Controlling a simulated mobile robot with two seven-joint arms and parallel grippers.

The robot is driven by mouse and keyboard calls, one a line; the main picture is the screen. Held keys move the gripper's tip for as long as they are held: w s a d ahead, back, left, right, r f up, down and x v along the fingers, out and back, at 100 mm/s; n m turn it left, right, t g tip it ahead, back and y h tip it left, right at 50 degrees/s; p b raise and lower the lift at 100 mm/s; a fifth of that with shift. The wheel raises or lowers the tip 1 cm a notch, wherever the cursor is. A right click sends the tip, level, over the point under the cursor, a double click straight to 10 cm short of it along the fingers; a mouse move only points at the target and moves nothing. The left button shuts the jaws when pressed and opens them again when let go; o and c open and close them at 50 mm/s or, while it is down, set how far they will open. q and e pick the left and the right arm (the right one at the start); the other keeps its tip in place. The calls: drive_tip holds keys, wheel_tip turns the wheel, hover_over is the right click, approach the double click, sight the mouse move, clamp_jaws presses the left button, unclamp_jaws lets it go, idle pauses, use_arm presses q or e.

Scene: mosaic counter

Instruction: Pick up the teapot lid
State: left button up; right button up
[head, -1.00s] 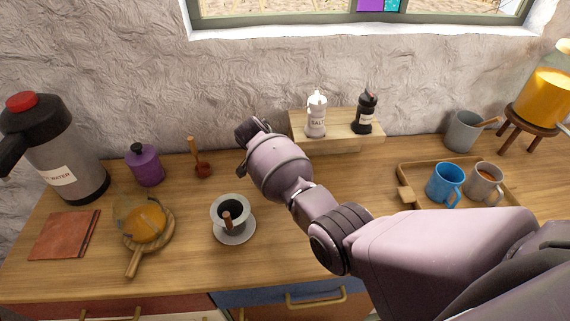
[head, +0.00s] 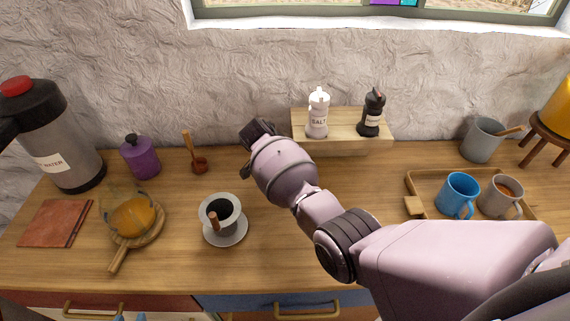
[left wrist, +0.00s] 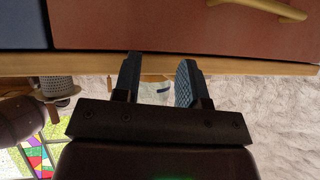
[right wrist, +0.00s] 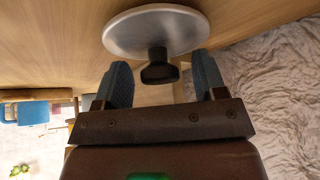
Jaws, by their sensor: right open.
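The teapot lid, a grey disc (right wrist: 150,30) with a black knob, shows in the right wrist view, over the wooden counter. My right gripper (right wrist: 161,66) is open, with the knob in line between its fingertips and not gripped. In the head view the lid is not visible, and my right arm covers part of the counter. The glass teapot (head: 133,212) with orange tea sits on a round wooden trivet (head: 118,258). My left gripper (head: 131,319) just shows its tips at the bottom edge of the head view. In the left wrist view (left wrist: 158,72) it is open and empty, facing the counter edge.
Left on the counter (head: 160,275) are a grey flask (head: 62,145), a purple jar (head: 140,160) and a brown book (head: 52,222). A dripper cup (head: 218,212) stands left of my right arm. A shaker shelf (head: 345,122) is behind; a mug tray (head: 428,212) is right.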

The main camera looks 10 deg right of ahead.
drive_tip(key=shift+a, duration=0.1)
drive_tip(key=shift+c, duration=1.2)
drive_tip(key=c, duration=0.8)
drive_tip(key=shift+r, duration=0.1)
drive_tip(key=shift+r, duration=0.1)
